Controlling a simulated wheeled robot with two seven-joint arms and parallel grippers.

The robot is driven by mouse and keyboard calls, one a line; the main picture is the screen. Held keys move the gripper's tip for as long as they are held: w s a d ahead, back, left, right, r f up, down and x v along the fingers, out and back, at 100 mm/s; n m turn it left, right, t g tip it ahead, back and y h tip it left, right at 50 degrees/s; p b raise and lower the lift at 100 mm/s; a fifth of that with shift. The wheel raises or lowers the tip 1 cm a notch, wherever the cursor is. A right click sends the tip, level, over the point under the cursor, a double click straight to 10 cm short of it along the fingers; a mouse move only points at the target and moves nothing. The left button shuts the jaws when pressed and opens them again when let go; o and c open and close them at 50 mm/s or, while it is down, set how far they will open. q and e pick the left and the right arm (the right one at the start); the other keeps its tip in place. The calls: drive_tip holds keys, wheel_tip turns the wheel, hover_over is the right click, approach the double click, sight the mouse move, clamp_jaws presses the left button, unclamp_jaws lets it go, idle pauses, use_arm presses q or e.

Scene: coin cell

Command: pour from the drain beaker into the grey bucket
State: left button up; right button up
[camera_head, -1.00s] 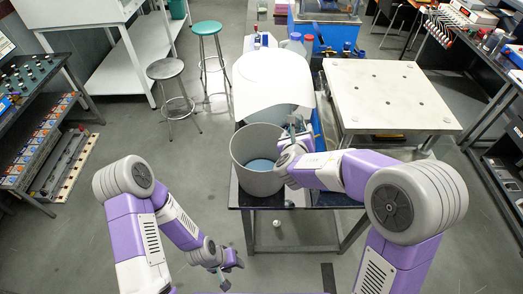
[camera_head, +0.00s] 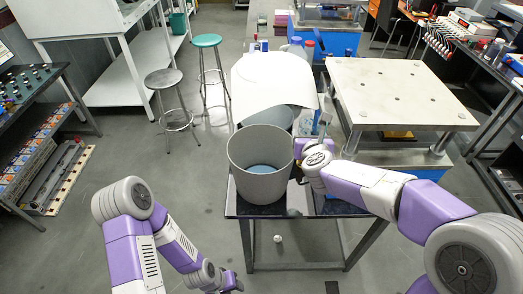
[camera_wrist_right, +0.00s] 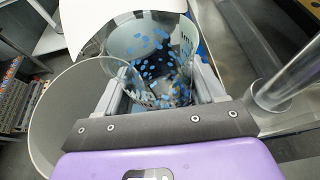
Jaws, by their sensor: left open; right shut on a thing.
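The grey bucket (camera_head: 240,180) stands upright on the dark-topped table, with blue matter at its bottom. In the right wrist view its wall (camera_wrist_right: 48,125) is at the left. My right gripper (camera_head: 318,142) is just right of the bucket in the head view. It is shut on the clear drain beaker (camera_wrist_right: 122,78), whose glass rim and printed marks show between the fingers. Many small blue bits show in or through the beaker; I cannot tell which. The beaker is mostly hidden in the head view. My left gripper (camera_head: 230,284) is open and empty, low in front of the table.
A second grey container (camera_head: 272,117) stands behind the bucket under a white curved sheet (camera_head: 265,80). A pale plate on posts (camera_head: 395,95) is at the right. Two stools (camera_head: 172,95) stand at the left.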

sight(311, 118)
drive_tip(key=shift+r+p, duration=2.5)
drive_tip(key=shift+r, duration=0.6)
use_arm(q)
wheel_tip(311, 118, up, 5)
drive_tip(key=shift+f, duration=0.15)
use_arm(e)
drive_tip(key=shift+f, duration=0.1)
